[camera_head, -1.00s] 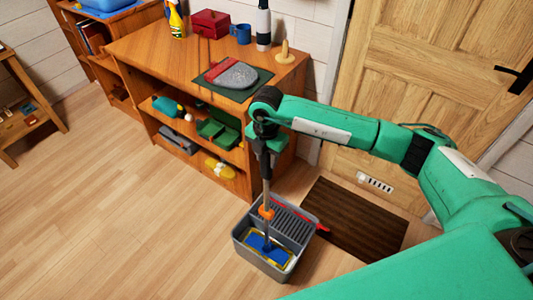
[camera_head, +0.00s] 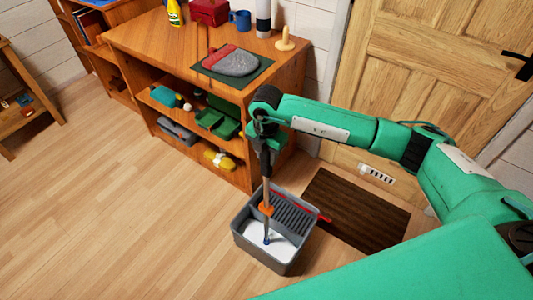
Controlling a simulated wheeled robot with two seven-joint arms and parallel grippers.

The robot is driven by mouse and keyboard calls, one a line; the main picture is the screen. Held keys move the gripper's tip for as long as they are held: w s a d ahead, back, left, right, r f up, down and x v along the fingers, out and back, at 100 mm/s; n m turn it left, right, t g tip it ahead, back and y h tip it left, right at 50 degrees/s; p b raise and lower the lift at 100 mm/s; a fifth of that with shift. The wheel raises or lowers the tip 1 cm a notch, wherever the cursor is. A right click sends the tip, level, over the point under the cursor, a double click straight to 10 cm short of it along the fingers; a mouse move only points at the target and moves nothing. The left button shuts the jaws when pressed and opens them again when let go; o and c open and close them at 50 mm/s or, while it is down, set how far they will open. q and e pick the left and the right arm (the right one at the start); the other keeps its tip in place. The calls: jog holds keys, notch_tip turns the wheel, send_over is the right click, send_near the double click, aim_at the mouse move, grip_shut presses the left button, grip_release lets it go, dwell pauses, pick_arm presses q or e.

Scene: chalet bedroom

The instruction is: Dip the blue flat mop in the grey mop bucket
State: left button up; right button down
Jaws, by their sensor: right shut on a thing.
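The grey mop bucket (camera_head: 296,265) stands on the floor in front of the shelf, with a dark ribbed wringer part at its back and white contents in its front compartment. The blue flat mop (camera_head: 267,224) stands nearly upright with its lower end in that compartment. Its grey shaft and orange collar show, with a small blue part at the white surface. The flat head is hidden in the white contents. My right gripper (camera_head: 266,166) is shut on the upper handle, above the bucket. My left gripper is not in view.
A wooden shelf unit (camera_head: 158,130) stands close behind and left of the bucket. A brown doormat (camera_head: 357,212) lies right of it, before a wooden door (camera_head: 440,90). A red bar (camera_head: 312,214) sticks out at the bucket's right rim. Floor at left is clear.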

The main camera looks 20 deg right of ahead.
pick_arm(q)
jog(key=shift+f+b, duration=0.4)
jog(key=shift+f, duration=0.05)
pick_arm(e)
jog(key=shift+f, duration=0.55)
dwell(0.5)
